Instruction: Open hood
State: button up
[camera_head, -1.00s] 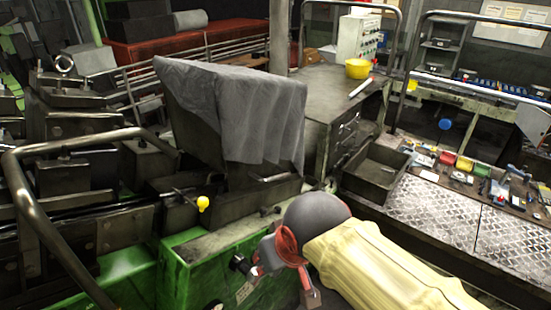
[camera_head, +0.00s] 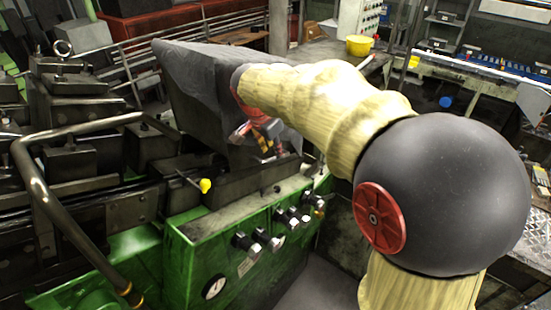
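A green control panel (camera_head: 250,250) with knobs and a gauge is below the hood. A bent metal rail (camera_head: 40,190) runs along the left. A yellow-knobbed lever (camera_head: 205,186) stands in front of the hood. A yellow bowl (camera_head: 359,46) sits on the bench behind.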

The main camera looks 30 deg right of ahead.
aim_at(275, 158)
jog(key=p+x, duration=0.1)
jog(key=x, duration=0.6)
jog(key=shift+f, duration=0.1)
jog(key=shift+c, duration=0.5)
grip_shut()
dwell(0.3)
